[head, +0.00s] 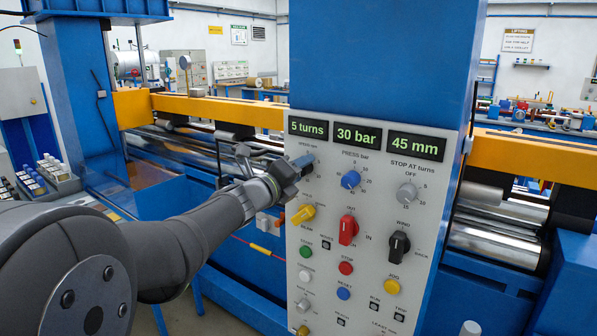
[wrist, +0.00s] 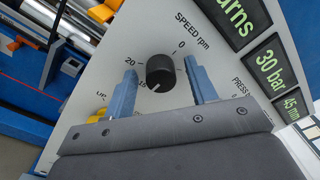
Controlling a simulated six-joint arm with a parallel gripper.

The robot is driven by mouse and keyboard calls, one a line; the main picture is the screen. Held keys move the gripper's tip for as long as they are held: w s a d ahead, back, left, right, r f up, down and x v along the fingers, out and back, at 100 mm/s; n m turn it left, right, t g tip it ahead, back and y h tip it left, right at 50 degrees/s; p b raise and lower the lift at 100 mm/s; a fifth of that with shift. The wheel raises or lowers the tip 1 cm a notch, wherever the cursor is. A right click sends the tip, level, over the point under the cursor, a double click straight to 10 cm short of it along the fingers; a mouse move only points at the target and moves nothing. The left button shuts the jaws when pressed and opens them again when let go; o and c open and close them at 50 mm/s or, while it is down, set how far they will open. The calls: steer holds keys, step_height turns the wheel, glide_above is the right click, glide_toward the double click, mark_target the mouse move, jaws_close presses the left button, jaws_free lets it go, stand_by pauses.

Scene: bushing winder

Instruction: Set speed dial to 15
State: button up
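The speed dial (wrist: 160,72) is a round black knob under the label "SPEED rpm" in the wrist view. Its white mark is at its lower left rim, near the printed 15; the exact reading is hard to tell. The 20 is to its left and the 0 above right. My gripper (wrist: 160,69) is open, with one blue finger on each side of the knob and visible gaps to it. In the head view my gripper (head: 298,169) is at the panel's upper left and hides the dial.
Displays above read 5 turns, 30 bar and 45 mm.

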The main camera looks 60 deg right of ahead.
steer(key=a, duration=1.7)
steer(key=shift+a+f, duration=0.2)
steer(key=shift+w, duration=0.1)
steer(key=d, duration=1.7)
steer(key=shift+d+r, duration=0.25)
steer(key=shift+f+n+t, duration=0.15)
steer(key=shift+n+t, duration=0.25)
steer(key=shift+n, duration=8.3)
